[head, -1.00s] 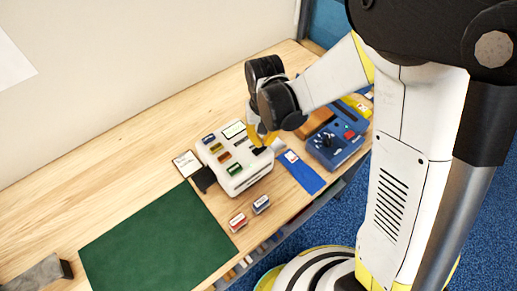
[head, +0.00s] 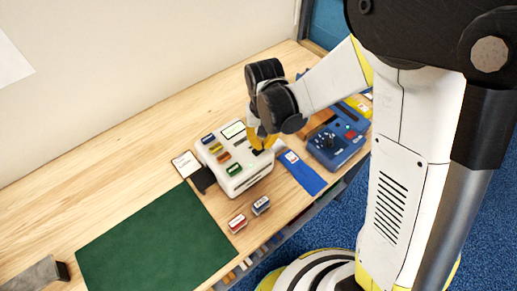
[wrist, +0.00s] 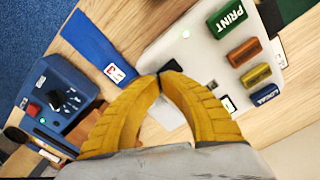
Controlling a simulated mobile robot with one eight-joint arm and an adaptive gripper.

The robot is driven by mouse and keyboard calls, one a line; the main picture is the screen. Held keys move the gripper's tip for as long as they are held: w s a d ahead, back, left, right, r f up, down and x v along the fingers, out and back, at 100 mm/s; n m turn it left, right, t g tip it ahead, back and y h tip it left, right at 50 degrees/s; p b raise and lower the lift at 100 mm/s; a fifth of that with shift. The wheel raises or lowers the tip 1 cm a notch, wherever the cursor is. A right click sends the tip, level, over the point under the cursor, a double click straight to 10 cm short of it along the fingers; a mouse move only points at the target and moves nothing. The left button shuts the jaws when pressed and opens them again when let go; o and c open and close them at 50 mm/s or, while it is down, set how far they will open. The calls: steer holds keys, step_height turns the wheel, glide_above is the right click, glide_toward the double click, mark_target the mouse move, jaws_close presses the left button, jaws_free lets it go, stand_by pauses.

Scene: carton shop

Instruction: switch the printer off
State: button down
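The white printer (head: 234,160) stands on the wooden bench, with a green PRINT button (wrist: 226,18) and orange, yellow and blue buttons in a row. A black switch-like part (wrist: 171,67) sits near the printer's edge, partly hidden by my fingertips. My gripper (wrist: 161,78) points down over that end of the printer, its yellow fingertips together at the black part. They look shut with nothing held. Whether they touch the black part is unclear. The head view also shows my gripper (head: 262,140) there.
A blue device (head: 336,145) with a black knob and red button stands to the right. A blue strip (head: 302,174) lies between it and the printer. A green mat (head: 158,240) lies at left. Two small stamp-like blocks (head: 237,223) lie near the front edge.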

steer(key=shift+f+b, duration=0.3)
steer(key=shift+f, duration=0.05)
steer(key=shift+r, duration=0.1)
steer(key=shift+r+p, duration=2.4)
steer(key=shift+r, duration=1.1)
steer(key=shift+d+b, duration=0.25)
steer(key=shift+b, duration=0.15)
steer(key=s+d+r+t+b, duration=0.2)
steer(key=s+d+t+b, duration=0.5)
steer(key=s+d+b, duration=0.4)
steer(key=d+b, duration=0.2)
steer(key=b, duration=0.1)
steer(key=shift+m, duration=0.4)
steer(key=shift+w, duration=0.1)
